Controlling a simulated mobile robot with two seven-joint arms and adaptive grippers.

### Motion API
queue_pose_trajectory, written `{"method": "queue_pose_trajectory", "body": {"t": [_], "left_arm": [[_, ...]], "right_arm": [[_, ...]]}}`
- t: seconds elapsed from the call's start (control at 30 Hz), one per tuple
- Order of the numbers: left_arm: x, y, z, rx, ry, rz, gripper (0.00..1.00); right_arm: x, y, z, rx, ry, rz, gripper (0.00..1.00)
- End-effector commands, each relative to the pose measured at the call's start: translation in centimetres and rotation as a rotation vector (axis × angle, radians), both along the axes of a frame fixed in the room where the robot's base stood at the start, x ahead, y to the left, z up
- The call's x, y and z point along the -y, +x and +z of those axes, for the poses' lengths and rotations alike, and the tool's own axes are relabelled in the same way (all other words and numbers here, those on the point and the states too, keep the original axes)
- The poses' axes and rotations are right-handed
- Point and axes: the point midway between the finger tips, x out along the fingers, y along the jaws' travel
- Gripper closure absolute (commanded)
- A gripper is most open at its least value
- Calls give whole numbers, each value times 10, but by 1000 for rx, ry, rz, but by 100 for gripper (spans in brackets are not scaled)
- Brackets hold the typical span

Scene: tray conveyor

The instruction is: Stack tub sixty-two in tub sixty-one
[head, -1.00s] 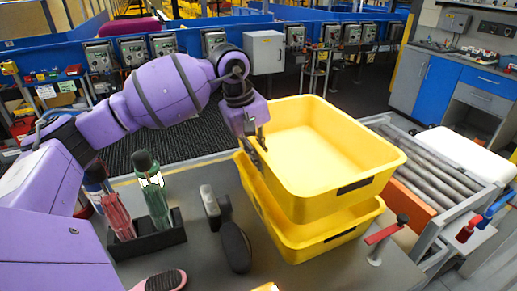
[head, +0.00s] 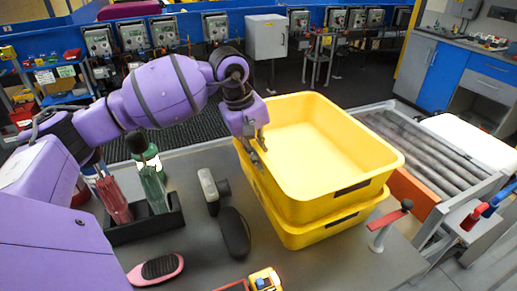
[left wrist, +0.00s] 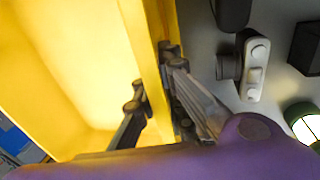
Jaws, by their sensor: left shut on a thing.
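Two yellow tubs are one above the other on the grey table; I cannot read their numbers. The upper tub (head: 318,204) is empty, roughly level and sits down inside the lower tub (head: 308,238), of which only a band of wall and rim shows. I cannot tell whether it rests fully on the lower one. My left gripper (head: 257,150) is shut on the upper tub's left wall. In the left wrist view the fingers (left wrist: 153,75) straddle that wall, one inside the upper tub (left wrist: 65,60) and one outside. My right gripper is not in view.
Left of the tubs are a black rack (head: 150,222) with bottles, a dark computer-mouse-like object (head: 234,232) and a pink brush (head: 157,268). A red-topped post (head: 385,230) stands close at the right. The roller conveyor (head: 425,150) lies beyond it.

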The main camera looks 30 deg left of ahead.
Motion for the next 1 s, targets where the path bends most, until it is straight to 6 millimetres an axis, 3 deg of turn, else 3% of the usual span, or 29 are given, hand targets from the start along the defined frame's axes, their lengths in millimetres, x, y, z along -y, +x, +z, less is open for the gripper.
{"method": "queue_pose_trajectory", "body": {"t": [0.6,1.0], "left_arm": [[0,1,-32,5,-2,1,100],[0,2,-37,7,-2,0,100]], "right_arm": [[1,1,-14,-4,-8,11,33],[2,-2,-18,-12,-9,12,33]]}}
